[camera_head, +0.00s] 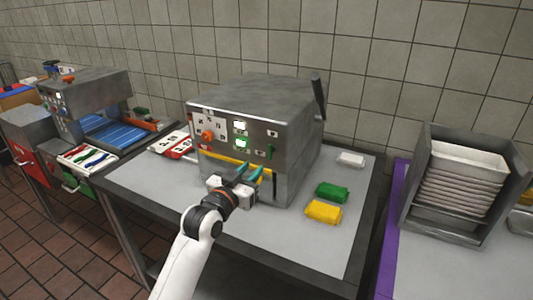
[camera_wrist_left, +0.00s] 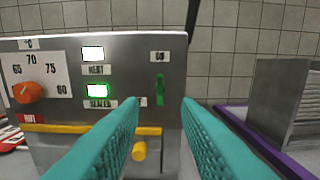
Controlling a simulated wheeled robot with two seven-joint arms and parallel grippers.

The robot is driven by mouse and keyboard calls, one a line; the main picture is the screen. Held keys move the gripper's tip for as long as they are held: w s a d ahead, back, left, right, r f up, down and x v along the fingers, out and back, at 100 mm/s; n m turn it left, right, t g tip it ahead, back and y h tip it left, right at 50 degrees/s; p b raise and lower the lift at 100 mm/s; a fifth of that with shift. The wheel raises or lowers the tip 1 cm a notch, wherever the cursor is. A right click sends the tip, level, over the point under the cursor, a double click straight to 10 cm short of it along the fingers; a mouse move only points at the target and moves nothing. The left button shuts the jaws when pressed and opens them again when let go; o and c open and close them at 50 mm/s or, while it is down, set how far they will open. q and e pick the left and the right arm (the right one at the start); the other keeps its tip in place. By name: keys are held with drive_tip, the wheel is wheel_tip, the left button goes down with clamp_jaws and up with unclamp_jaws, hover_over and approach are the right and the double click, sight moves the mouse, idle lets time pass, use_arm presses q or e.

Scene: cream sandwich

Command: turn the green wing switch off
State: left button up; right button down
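The green wing switch (camera_head: 270,152) is on the right side of the metal machine's front panel. In the left wrist view the switch (camera_wrist_left: 160,90) stands upright between a small label above it and a partly hidden label below it. My left gripper (camera_head: 250,171) has teal fingers and is in front of the panel, a little below and left of the switch in the head view. In the left wrist view its fingers (camera_wrist_left: 161,108) are open and empty, with the switch showing between the tips. I cannot tell any contact. My right gripper is not in view.
The machine (camera_head: 262,100) has an orange knob (camera_wrist_left: 28,92), lit indicators (camera_wrist_left: 97,90) and a yellow bar (camera_wrist_left: 80,129). Green (camera_head: 332,191), yellow (camera_head: 323,211) and white (camera_head: 351,159) packs lie on the table to its right. A rack of trays (camera_head: 462,180) stands farther right.

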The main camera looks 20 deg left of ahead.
sight(268, 152)
use_arm(q)
drive_tip(key=w, duration=0.5)
drive_tip(key=w+p, duration=0.1)
drive_tip(key=w, duration=0.3)
drive_tip(key=shift+w+d, duration=0.2)
drive_tip(key=shift+w, duration=0.15)
clamp_jaws()
